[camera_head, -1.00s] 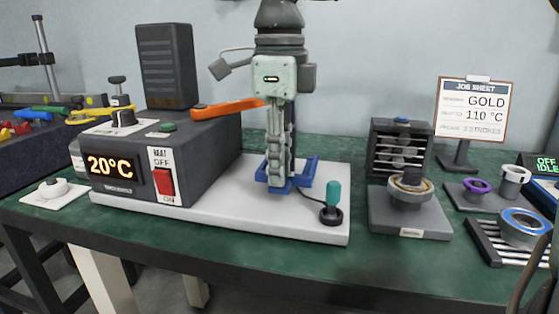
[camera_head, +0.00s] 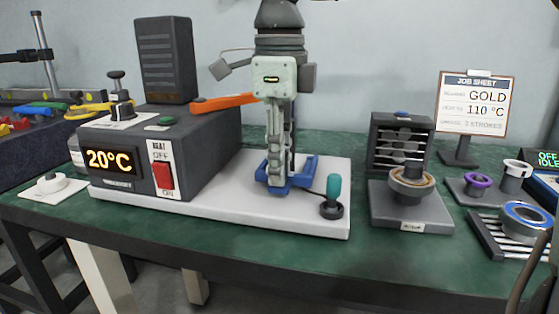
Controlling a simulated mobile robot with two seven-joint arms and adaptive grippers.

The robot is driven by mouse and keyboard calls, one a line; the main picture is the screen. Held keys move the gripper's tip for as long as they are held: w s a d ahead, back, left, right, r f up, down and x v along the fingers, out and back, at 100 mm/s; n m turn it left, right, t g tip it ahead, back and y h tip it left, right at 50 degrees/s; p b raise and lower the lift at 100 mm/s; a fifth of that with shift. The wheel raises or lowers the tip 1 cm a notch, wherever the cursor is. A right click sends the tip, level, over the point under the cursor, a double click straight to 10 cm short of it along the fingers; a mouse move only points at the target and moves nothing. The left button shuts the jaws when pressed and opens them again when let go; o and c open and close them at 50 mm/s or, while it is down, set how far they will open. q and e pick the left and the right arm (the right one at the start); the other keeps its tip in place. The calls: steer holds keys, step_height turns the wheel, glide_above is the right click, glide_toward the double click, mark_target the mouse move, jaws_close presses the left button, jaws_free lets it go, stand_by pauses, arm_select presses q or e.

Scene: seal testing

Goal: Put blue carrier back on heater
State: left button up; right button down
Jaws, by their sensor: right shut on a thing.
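The heater (camera_head: 205,150) is a dark grey box with a 20°C display, a red rocker switch and an orange lever (camera_head: 225,102). A white base plate (camera_head: 215,205) extends to its right. The blue carrier (camera_head: 303,172) is at the right part of this plate, low over or on it; I cannot tell whether it touches. My right gripper (camera_head: 278,185) comes down from above, pale green, with its fingers shut on the carrier and hiding its middle. My left gripper is out of view.
A teal-handled tool (camera_head: 333,190) stands at the plate's right front corner. Further right are a grey stand with a ring (camera_head: 411,187), a slotted rack (camera_head: 400,135), a purple ring (camera_head: 478,181) and a blue-rimmed ring (camera_head: 525,220). A job sheet (camera_head: 477,105) stands behind.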

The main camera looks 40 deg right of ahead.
steer(key=shift+f+b, duration=0.45)
steer(key=shift+f, duration=0.1)
stand_by(0.5)
steer(key=c, duration=1.3)
jaws_free()
steer(key=shift+o, duration=0.2)
